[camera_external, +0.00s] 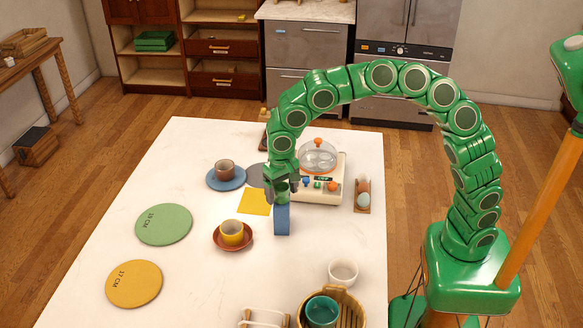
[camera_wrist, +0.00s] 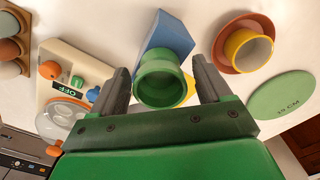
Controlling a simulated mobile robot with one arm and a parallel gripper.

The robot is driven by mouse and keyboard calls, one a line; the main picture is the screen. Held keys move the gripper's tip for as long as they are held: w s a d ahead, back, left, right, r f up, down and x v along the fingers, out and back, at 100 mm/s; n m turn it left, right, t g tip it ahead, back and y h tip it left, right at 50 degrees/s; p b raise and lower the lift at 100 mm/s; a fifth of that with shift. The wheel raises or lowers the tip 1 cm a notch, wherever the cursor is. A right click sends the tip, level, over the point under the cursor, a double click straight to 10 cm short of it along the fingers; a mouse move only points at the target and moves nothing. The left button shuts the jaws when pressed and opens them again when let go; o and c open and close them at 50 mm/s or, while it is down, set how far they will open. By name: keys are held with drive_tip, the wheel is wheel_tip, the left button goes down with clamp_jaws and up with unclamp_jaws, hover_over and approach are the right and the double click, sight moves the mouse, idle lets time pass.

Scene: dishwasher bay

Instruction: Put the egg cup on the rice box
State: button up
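The small green egg cup (camera_wrist: 160,82) is upright between the two dark fingers of my gripper (camera_wrist: 161,80). A narrow gap shows between the cup and each finger, so my gripper looks open around it. The blue box (camera_wrist: 168,38), which I take for the rice box, is directly under or just behind the cup. In the external view the egg cup (camera_external: 282,191) is at the top end of the upright blue box (camera_external: 282,221), with my gripper (camera_external: 282,184) around it. The cup's foot is hidden, so its contact with the box is not clear.
The white and orange cooker (camera_external: 318,180) and an egg holder (camera_external: 363,197) are to the right. A yellow cup (camera_external: 232,231) on a red saucer and a brown cup (camera_external: 225,168) on a blue saucer are left. A white bowl (camera_external: 343,271) and basket (camera_external: 350,312) are in front.

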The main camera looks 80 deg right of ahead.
wheel_tip(320, 180, up, 12)
drive_tip(key=shift+r, duration=0.15)
idle(0.7)
